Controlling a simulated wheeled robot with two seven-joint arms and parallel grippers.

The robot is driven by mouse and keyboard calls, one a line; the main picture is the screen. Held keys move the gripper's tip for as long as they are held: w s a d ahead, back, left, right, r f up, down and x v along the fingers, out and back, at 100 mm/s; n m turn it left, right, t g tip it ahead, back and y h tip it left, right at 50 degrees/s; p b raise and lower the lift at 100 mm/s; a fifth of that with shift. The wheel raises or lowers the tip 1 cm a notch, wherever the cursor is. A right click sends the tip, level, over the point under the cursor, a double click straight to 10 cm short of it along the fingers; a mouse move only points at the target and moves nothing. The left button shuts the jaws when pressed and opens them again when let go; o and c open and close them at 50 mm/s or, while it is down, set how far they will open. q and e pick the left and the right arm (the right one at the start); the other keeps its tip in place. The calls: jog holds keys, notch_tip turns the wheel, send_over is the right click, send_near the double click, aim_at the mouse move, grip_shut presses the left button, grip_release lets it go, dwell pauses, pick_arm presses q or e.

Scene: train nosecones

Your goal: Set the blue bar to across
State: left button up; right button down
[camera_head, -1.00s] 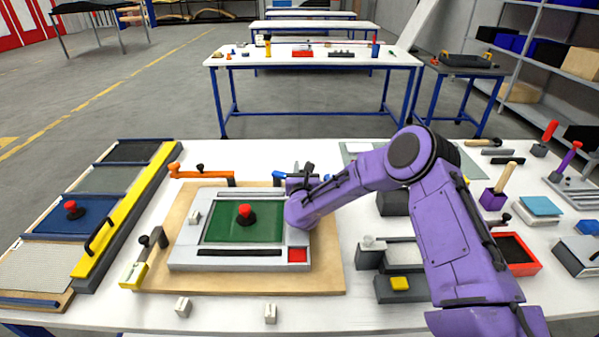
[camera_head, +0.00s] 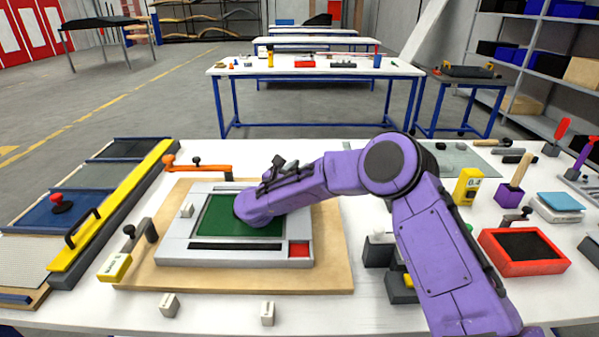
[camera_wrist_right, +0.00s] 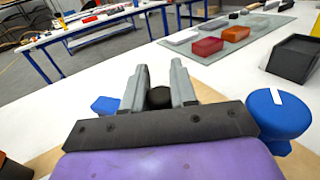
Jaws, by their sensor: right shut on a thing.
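My right gripper (camera_head: 279,163) is at the back of the grey frame, its fingers pointing away. In the right wrist view its two grey fingers (camera_wrist_right: 159,88) are shut on a black knob (camera_wrist_right: 159,97). The blue bar (camera_wrist_right: 279,113) shows there as a round blue end with a white mark to the right of the gripper. A smaller blue part (camera_wrist_right: 105,105) shows to the left; the gripper hides what lies between. In the head view my right wrist covers the bar. My left gripper is not in view.
The grey frame (camera_head: 175,252) holds a green plate (camera_head: 215,220) and a red square (camera_head: 299,249) on a wooden board (camera_head: 335,270). An orange bar (camera_head: 205,170) lies at the back left. A yellow rail (camera_head: 120,205) is at left, a red tray (camera_head: 490,250) at right.

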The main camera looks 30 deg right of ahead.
jog(key=shift+r, duration=0.1)
jog(key=c, duration=0.9)
grip_release()
jog(key=shift+c, duration=0.2)
jog(key=shift+a, duration=0.1)
jog(key=shift+r, duration=0.15)
notch_tip(320, 180, up, 3)
jog(key=shift+b, duration=0.9)
jog(key=s+a+r+b, duration=0.3)
jog(key=s+a+r, duration=0.3)
jog(key=s+r, duration=0.3)
jog(key=s, duration=0.3)
jog(key=shift+a+r, duration=0.35)
jog(key=shift+a, duration=0.05)
